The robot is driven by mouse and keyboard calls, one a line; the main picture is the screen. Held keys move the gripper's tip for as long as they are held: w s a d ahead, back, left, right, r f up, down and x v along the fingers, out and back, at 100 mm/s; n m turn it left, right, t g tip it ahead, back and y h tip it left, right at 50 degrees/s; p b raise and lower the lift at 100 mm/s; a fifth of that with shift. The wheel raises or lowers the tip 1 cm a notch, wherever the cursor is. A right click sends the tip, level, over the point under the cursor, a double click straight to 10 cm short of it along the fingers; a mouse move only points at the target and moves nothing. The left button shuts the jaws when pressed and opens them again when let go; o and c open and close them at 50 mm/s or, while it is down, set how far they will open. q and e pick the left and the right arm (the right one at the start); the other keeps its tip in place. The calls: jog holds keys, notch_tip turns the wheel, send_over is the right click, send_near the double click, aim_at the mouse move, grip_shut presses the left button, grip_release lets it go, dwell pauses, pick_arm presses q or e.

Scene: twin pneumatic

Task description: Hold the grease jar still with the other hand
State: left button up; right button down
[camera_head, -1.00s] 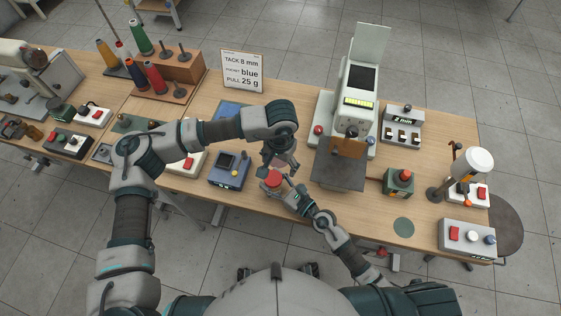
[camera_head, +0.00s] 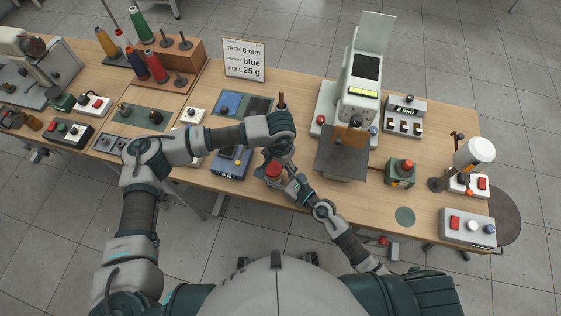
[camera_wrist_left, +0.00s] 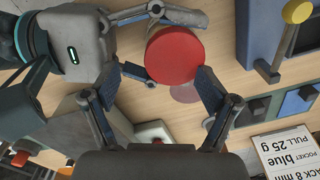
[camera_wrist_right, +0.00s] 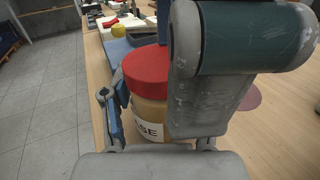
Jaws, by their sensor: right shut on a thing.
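The grease jar (camera_head: 273,169) has a red lid and stands near the front edge of the bench. In the right wrist view its tan body (camera_wrist_right: 148,112) shows a white label ending in "ASE". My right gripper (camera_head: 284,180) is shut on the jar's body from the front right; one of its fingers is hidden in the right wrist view. My left gripper (camera_head: 281,159) is just above the jar. In the left wrist view its fingers (camera_wrist_left: 160,75) are spread, with the red lid (camera_wrist_left: 175,52) beyond and between them; I see no grip on it.
A blue device (camera_head: 231,161) with a yellow knob stands left of the jar. A press with a dark plate (camera_head: 342,163) stands to its right, with a green box (camera_head: 400,172) beyond. A sign (camera_head: 244,60) stands at the back. The bench front edge is close.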

pick_arm(q)
jog(key=shift+o, duration=0.3)
jog(key=shift+s+a+f, duration=0.1)
jog(key=shift+f, duration=0.05)
pick_arm(e)
jog(key=shift+s+a+f, duration=0.1)
jog(key=shift+a+f, duration=0.05)
jog(key=shift+f, duration=0.15)
